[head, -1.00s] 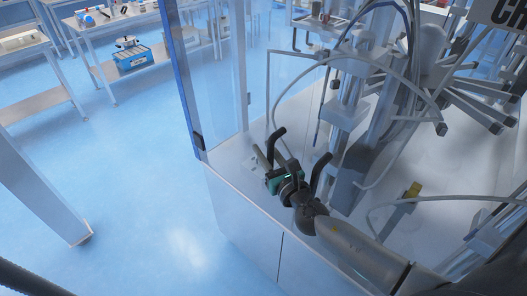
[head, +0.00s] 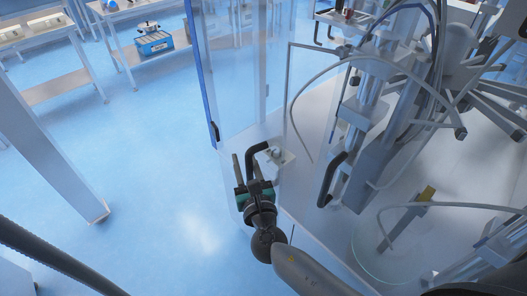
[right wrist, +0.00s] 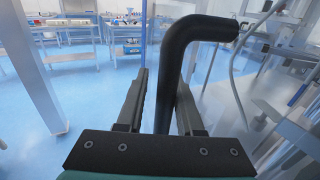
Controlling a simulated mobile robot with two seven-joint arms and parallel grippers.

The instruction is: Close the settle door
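A black bent handle (head: 256,152) stands at the machine's near left corner in the head view, on what looks like a clear door panel whose edges are hard to see. My right gripper (head: 243,160) is at this handle, with one finger on each side. In the right wrist view the handle (right wrist: 178,75) rises between the spread fingers (right wrist: 160,105) and bends right at its top. A narrow gap shows beside the left finger; I cannot tell whether the right one touches. A second black handle (head: 330,178) is to the right. My left gripper is out of view.
A clear panel with a blue edge (head: 203,75) stands at the machine's left. Metal columns and hoses (head: 375,110) fill the right side. Blue floor (head: 150,170) is clear on the left, between a pale post (head: 50,150) and the machine.

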